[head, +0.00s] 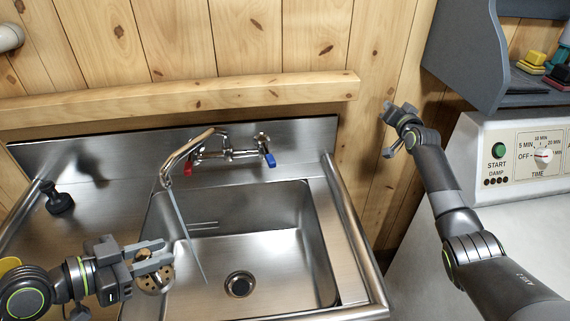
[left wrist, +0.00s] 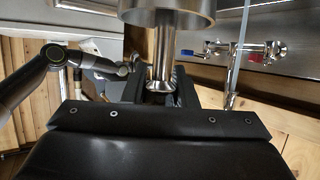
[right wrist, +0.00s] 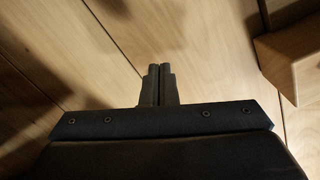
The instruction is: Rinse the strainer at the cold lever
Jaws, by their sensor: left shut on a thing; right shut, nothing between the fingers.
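The strainer, a round metal piece with dark holes (head: 155,283), shows partly below my left gripper (head: 164,254) over the sink's left edge. In the left wrist view its metal stem (left wrist: 165,45) stands between the shut fingers. The cold lever (head: 269,160) is blue, on the right of the wall tap; it also shows in the left wrist view (left wrist: 186,52). A thin water stream (head: 188,235) falls from the spout (head: 168,178) into the basin, to the right of my left gripper and apart from it. My right gripper (head: 388,113) is shut and empty, right of the tap near the wall.
A red lever (head: 188,169) is on the tap's left. The steel basin (head: 285,255) is open, with a round drain (head: 239,284). A black knobbed object (head: 59,198) stands on the left drainboard. A white machine (head: 515,145) and a grey shelf (head: 455,60) are at the right.

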